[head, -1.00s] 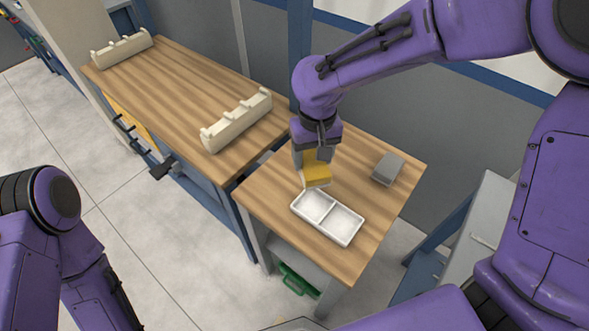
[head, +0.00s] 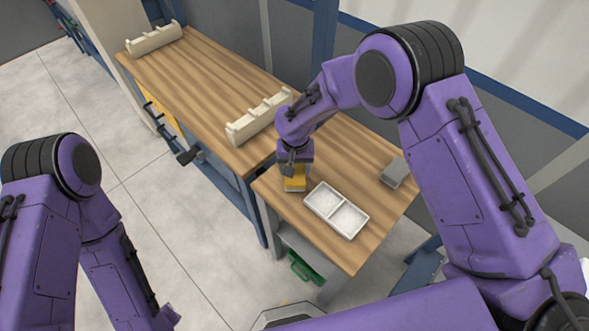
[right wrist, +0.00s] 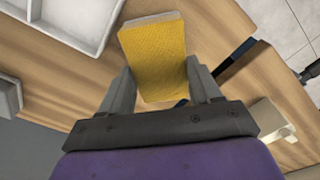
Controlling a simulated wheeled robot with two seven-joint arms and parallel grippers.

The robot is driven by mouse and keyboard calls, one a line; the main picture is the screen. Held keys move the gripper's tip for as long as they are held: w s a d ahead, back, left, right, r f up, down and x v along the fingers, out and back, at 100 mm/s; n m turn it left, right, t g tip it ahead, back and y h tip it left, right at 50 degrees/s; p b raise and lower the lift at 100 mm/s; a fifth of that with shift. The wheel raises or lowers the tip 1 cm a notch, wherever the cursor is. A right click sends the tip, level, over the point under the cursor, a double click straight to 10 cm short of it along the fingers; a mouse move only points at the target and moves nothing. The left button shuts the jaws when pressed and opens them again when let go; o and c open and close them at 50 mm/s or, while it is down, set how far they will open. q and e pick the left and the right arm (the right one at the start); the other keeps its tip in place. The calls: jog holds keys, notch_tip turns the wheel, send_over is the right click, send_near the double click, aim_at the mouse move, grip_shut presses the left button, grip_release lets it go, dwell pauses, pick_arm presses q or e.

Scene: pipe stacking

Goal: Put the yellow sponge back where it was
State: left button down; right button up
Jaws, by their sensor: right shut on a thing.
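The yellow sponge (head: 294,183) has a pale layer along one edge. It is at the left edge of the near wooden table, left of the white tray. My right gripper (head: 293,171) is shut on it from above. In the right wrist view the sponge (right wrist: 153,52) sits between the two fingers of the gripper (right wrist: 160,80). I cannot tell whether its underside touches the tabletop. My left arm is at the lower left, and its gripper is not clearly in view.
A white two-compartment tray (head: 331,211) lies on the near table (head: 345,258). A grey block (head: 394,172) lies at the right back. A longer table (head: 200,75) with two cream notched racks (head: 258,117) (head: 154,40) adjoins at the left. Bare wood surrounds the tray.

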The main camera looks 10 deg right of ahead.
notch_tip(320, 180, down, 2)
jog(key=shift+f, duration=0.25)
jog(key=shift+s, duration=0.1)
jog(key=shift+f, duration=0.15)
jog(key=o, duration=0.9)
jog(key=shift+o, duration=0.2)
notch_tip(320, 180, up, 12)
jog(key=b, duration=0.1)
jog(key=shift+r+b, duration=0.2)
jog(key=shift+b, duration=0.2)
jog(key=shift+s, duration=0.1)
